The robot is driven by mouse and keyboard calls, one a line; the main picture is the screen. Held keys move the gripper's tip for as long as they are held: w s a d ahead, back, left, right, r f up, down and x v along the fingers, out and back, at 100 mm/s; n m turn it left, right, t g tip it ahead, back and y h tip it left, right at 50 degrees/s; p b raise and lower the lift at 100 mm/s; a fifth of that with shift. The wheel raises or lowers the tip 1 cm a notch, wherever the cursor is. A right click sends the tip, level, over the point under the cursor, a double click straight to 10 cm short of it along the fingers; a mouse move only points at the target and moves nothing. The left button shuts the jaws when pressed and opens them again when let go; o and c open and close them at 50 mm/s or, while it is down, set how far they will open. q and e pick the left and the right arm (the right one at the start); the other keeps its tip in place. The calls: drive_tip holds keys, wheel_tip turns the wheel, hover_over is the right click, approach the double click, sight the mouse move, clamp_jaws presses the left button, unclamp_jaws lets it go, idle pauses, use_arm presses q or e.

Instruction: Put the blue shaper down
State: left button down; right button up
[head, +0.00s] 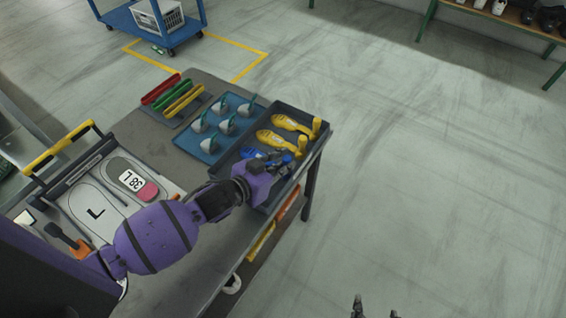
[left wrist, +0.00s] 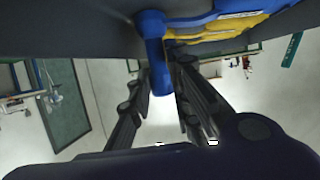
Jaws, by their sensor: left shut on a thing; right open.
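The blue shaper (head: 254,153) is at the near end of the dark tray (head: 326,131), next to two yellow shapers (head: 291,123) (head: 272,138). My left gripper (head: 286,164) is over this end and shut on the blue shaper. In the left wrist view the shaper's blue handle (left wrist: 156,50) stands between the fingers (left wrist: 162,105), with a yellow shaper (left wrist: 235,27) beside it. The gripper partly hides the shaper in the head view, and I cannot tell whether it touches the tray floor. My right gripper (head: 373,308) is open and empty, at the bottom edge.
A blue tray (head: 208,146) with several grey-and-teal pieces adjoins the dark tray. Red, green and yellow-handled tools (head: 172,99) lie behind it. Open floor (head: 440,190) lies right of the table.

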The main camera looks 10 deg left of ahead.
use_arm(q)
drive_tip(key=shift+r, duration=0.1)
use_arm(e)
drive_tip(key=shift+s+d+f, duration=0.1)
drive_tip(key=shift+s+d, duration=0.05)
drive_tip(key=shift+d, duration=0.05)
use_arm(q)
drive_tip(key=shift+f, duration=0.3)
drive_tip(key=c, duration=1.6)
unclamp_jaws()
drive_tip(key=shift+r, duration=0.1)
use_arm(e)
drive_tip(key=shift+s+d+f, duration=0.1)
drive_tip(key=shift+s+f, duration=0.05)
drive_tip(key=shift+s, duration=0.05)
use_arm(q)
drive_tip(key=shift+r, duration=0.2)
drive_tip(key=v, duration=1.2)
drive_tip(key=shift+f, duration=0.1)
